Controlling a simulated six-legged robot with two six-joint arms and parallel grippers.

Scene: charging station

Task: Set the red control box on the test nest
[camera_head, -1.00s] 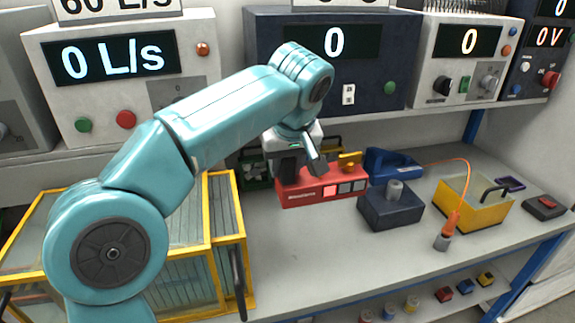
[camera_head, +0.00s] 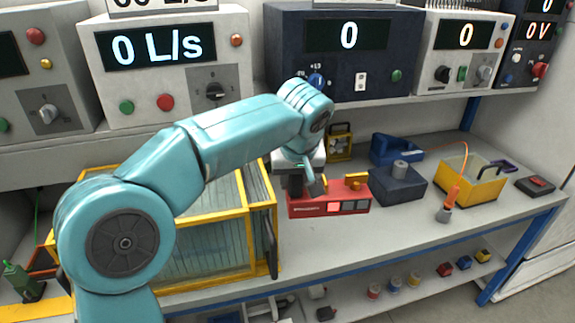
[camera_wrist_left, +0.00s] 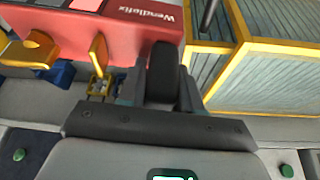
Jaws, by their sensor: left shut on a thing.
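The red control box (camera_head: 307,209) has a row of square buttons on its front and a yellow part on top. My left gripper (camera_head: 312,185) is shut on it from above, at its left part. The box is right of the yellow-framed clear enclosure (camera_head: 262,262) and left of a dark blue block (camera_head: 394,188) with a grey knob. I cannot tell which thing is the test nest, or whether the box touches the bench. My right gripper is not in view.
A blue device (camera_head: 392,150) and a yellow box (camera_head: 470,190) with an orange cable stand at the right. Instruments with displays (camera_head: 350,60) line the back shelf. The bench front (camera_head: 375,232) is clear. Small coloured parts lie on a lower shelf.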

